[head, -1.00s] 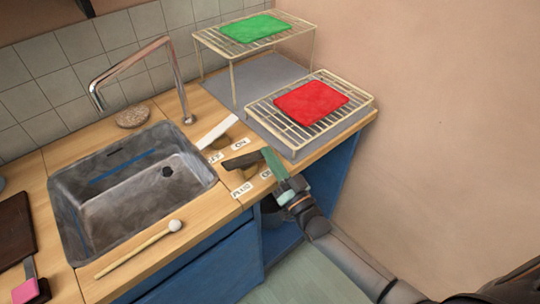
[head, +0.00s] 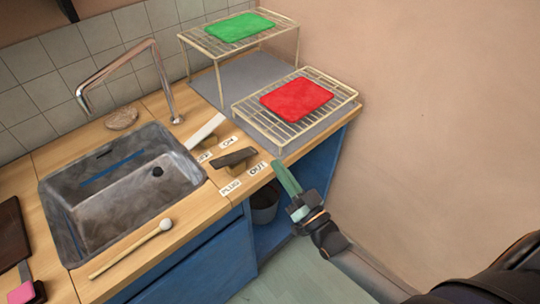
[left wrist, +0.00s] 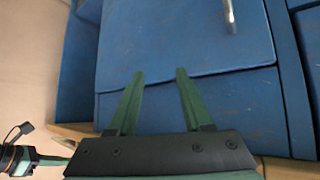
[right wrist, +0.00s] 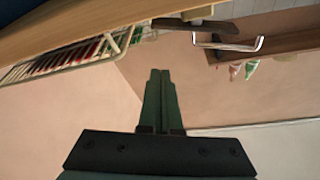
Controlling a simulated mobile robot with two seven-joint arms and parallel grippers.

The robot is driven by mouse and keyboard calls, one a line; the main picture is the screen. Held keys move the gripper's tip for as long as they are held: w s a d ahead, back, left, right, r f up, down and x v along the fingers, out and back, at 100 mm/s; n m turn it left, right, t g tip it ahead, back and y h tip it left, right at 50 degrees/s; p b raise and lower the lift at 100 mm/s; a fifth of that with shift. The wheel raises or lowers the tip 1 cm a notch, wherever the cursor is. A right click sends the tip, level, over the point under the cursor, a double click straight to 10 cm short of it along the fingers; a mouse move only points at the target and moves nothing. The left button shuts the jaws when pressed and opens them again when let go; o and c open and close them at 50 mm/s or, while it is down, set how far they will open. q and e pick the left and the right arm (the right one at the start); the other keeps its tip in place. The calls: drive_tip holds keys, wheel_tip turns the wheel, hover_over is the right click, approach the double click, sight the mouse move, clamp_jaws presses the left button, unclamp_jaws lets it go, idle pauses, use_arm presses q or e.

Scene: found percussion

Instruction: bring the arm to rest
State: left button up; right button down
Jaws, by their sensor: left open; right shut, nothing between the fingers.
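My left gripper (left wrist: 155,75) is open and empty in the left wrist view, in front of blue cabinet fronts (left wrist: 180,35). It is not in the head view. A dark lever (head: 234,158) and a white lever (head: 205,131) sit on the counter beside the right gripper, apart from it.
A sink (head: 70,205) with a tall tap (head: 170,85) is set in the wooden counter. A mallet (head: 130,248) lies in front. A red cloth (head: 297,99) and a green cloth (head: 240,26) lie on wire racks. A bucket (head: 264,212) stands in the open space below.

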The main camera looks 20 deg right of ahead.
drive_tip(key=shift+s+d+f, duration=0.1)
drive_tip(key=shift+s+f, duration=0.05)
drive_tip(key=shift+s, duration=0.4)
